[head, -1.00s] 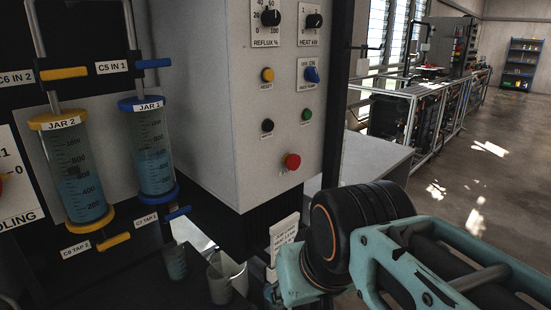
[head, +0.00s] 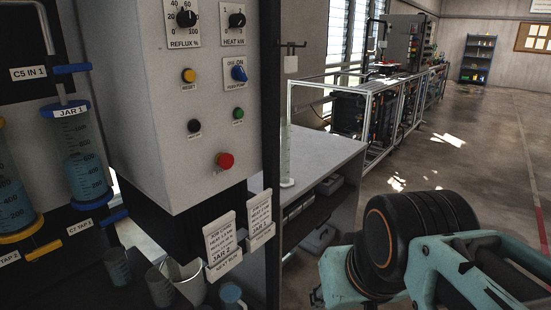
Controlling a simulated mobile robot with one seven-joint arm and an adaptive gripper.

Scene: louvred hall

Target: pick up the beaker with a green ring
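I cannot make out a green ring on any vessel in the head view. Several small vessels stand low at the left on a dark surface: a clear beaker (head: 117,268), a second greyish beaker (head: 160,287) and a pale bucket-like container (head: 188,283) beside it. A vessel with a bluish top (head: 231,293) is cut by the bottom edge. My teal and black arm reaches in from the lower right, and its fingers do not show.
A white control cabinet (head: 190,120) with knobs and buttons rises above the vessels. Blue-capped JAR 1 (head: 78,150) hangs at the left. Label cards (head: 222,240) stand by the vessels. A grey bench (head: 315,150) carries a tall clear cylinder (head: 286,160). Open floor lies at the right.

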